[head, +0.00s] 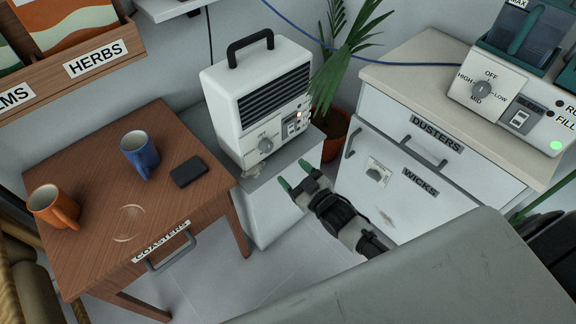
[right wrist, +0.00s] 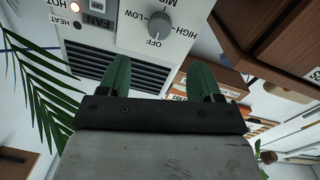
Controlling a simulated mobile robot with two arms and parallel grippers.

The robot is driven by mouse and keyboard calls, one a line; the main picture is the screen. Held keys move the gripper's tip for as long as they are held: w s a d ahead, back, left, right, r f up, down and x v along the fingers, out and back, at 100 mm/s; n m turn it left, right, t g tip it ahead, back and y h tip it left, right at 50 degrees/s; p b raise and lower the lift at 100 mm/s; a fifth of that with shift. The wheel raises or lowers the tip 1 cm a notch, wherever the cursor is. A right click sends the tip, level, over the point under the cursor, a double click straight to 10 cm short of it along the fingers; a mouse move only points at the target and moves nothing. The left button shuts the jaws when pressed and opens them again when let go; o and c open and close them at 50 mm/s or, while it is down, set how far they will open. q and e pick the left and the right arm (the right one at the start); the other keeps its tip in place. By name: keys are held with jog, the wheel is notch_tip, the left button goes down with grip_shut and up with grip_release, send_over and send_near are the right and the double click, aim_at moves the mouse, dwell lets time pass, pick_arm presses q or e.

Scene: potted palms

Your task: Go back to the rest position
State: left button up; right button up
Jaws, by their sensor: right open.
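My right gripper (head: 294,176) is in the middle of the head view, in front of the white heater and a little to its right. Its two green fingers are apart, with nothing seen between them. In the right wrist view, the open gripper (right wrist: 161,76) faces the heater's dark grille and control panel, which appear upside down. The white heater (head: 226,104) has a black handle, a dial and a lit indicator; its panel (right wrist: 120,35) also shows in the right wrist view. My left gripper is not in either view.
A wooden table (head: 95,250) at left holds an orange mug (head: 52,207), a blue mug (head: 140,155) and a dark flat object (head: 189,171). A potted palm (head: 336,130) stands behind the gripper. A white drawer cabinet (head: 400,110) is at right. Some floor (head: 250,270) is clear.

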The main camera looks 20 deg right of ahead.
jog(key=shift+f, duration=0.1)
dwell(0.4)
jog(key=s+f+m+g+h, duration=0.25)
jog(key=s+f+g, duration=0.45)
jog(key=s+f, duration=0.5)
jog(key=s+f+m+g+h, duration=0.1)
jog(key=s+f+g+h, duration=0.2)
jog(key=s+f+g, duration=0.8)
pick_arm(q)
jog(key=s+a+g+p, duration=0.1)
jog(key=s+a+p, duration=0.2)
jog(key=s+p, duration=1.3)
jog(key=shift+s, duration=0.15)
pick_arm(e)
jog(key=s+d+r+t, duration=0.1)
jog(key=s+d, duration=0.2)
jog(key=s, duration=1.5)
jog(key=shift+s+d+r+t, duration=0.2)
jog(key=shift+r+t, duration=0.15)
jog(key=shift+t, duration=0.05)
